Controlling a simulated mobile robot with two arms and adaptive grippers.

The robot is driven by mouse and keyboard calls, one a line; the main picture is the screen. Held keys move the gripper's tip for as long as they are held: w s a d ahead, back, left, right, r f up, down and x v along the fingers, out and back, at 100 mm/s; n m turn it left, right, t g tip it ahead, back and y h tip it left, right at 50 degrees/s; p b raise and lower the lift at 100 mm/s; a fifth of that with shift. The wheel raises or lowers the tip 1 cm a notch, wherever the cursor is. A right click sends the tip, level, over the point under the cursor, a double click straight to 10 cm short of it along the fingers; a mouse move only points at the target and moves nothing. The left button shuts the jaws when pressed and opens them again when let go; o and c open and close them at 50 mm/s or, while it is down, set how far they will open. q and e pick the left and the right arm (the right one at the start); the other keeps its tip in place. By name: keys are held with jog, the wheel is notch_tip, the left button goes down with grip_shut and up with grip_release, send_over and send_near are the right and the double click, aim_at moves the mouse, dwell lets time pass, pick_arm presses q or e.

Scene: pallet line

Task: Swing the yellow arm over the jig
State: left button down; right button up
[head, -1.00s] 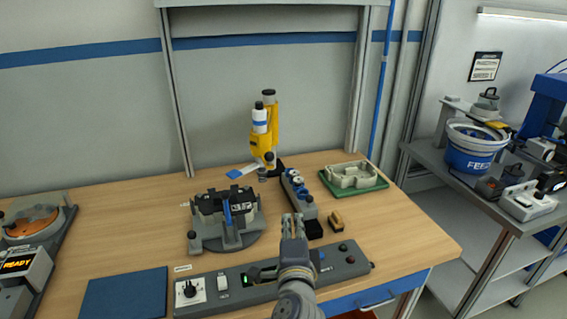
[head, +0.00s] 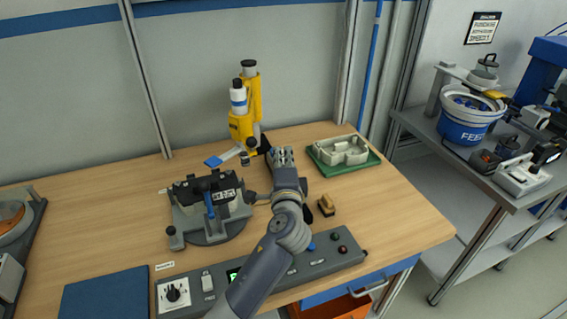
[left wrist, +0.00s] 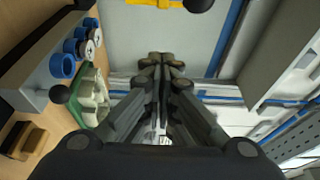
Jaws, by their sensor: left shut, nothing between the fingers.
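The yellow arm (head: 241,122) stands upright at the back of the bench, with a white and black cylinder on its front. The jig (head: 206,203), a grey base with a dark block and a blue lever, sits in front of it and to its left. My left gripper (head: 282,152) is shut and empty, just right of the yellow arm's lower end; I cannot tell whether they touch. In the left wrist view the closed fingers (left wrist: 163,62) point away, with a yellow part and a black knob (left wrist: 200,4) at the top edge. My right gripper is not in view.
A green tray (head: 318,157) with a pale housing lies right of my gripper. A small brown block (head: 326,205) sits nearer. The control panel (head: 200,291) runs along the front, partly hidden by my forearm. A blue mat (head: 105,297) lies left. The bench's left back is clear.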

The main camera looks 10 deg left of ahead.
pick_arm(q)
jog(key=a+p, duration=0.1)
jog(key=a, duration=0.1)
jog(key=a+p, duration=0.1)
jog(key=shift+s+a, duration=0.4)
jog(key=shift+w+d, duration=0.1)
